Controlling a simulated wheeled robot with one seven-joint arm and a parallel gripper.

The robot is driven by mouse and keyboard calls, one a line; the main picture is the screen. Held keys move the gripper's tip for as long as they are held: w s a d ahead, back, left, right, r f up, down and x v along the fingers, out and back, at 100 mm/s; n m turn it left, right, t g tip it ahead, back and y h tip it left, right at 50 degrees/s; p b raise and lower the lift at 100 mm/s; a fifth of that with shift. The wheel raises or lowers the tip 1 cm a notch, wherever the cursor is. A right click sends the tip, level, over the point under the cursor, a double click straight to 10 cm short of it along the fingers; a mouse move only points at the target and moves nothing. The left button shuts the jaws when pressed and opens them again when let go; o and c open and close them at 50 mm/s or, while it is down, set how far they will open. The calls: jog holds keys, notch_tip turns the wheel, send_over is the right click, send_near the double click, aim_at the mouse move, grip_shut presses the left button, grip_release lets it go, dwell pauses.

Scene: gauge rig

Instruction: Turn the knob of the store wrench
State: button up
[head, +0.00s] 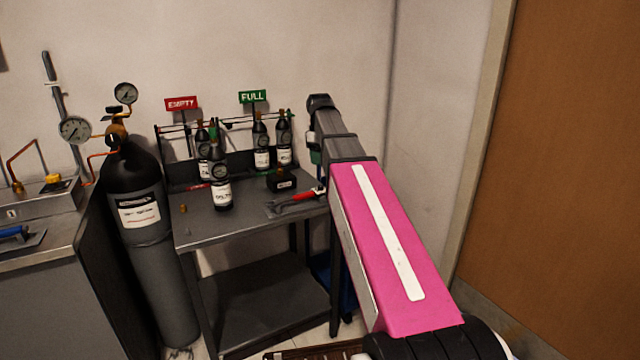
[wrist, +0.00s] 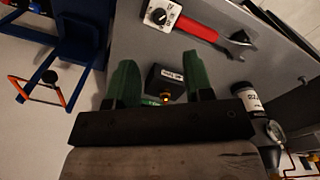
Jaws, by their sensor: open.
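The wrench (head: 297,198) lies flat near the right end of the grey cart top, its red handle running toward my arm. In the wrist view the wrench (wrist: 200,30) lies beyond my fingertips. A round black knob on a small white plate (wrist: 158,14) is at its handle end; I cannot make out the knob in the head view. My gripper (wrist: 159,62) is open, with its two green fingers apart and nothing held. A small black labelled box (wrist: 164,82) shows between the fingers, below them on the cart. In the head view my arm mostly hides the gripper.
The black box (head: 282,182) stands beside the wrench. Several small dark bottles stand behind under EMPTY (head: 181,103) and FULL (head: 252,97) signs; one bottle (head: 220,190) stands forward. A tall cylinder (head: 150,230) is left of the cart (head: 230,232). The cart's front middle is mostly clear.

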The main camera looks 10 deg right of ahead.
aim_at(321, 186)
notch_tip(321, 186, down, 11)
jog(key=shift+w+d+r, duration=0.1)
jog(key=shift+r, duration=0.1)
dwell(0.3)
grip_shut()
